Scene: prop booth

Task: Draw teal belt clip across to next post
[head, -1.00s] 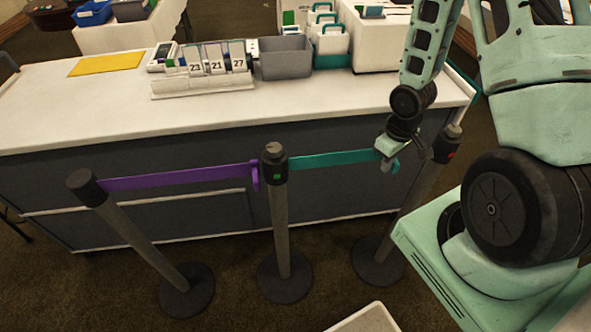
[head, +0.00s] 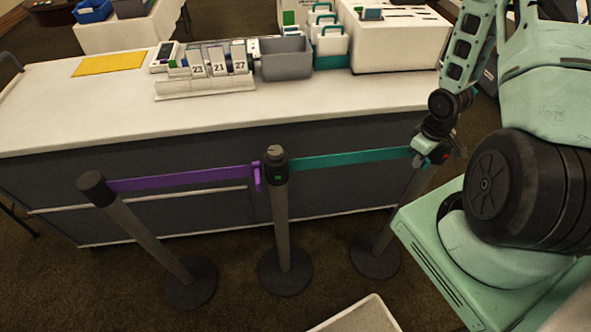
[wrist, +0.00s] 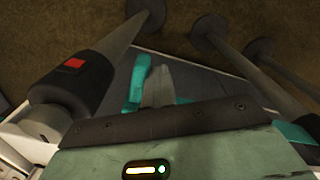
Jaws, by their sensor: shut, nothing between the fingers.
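The teal belt (head: 350,159) stretches nearly level from the middle post (head: 281,225) to my gripper (head: 436,152) at the top of the right post (head: 388,235). In the wrist view, the teal clip (wrist: 136,84) hangs beside my shut fingers (wrist: 158,86), on their left. I cannot tell whether they touch. The right post's black head with a red square (wrist: 73,64) stands to the left of the clip, with a gap between. In the head view, my gripper largely hides the clip and that post head.
A purple belt (head: 190,179) runs from the left post (head: 150,238) to a purple clip (head: 257,176) beside the middle post. The white-topped counter (head: 330,105) stands close behind the posts. A pale bin (head: 358,318) sits at the bottom. Carpet shows between the post bases.

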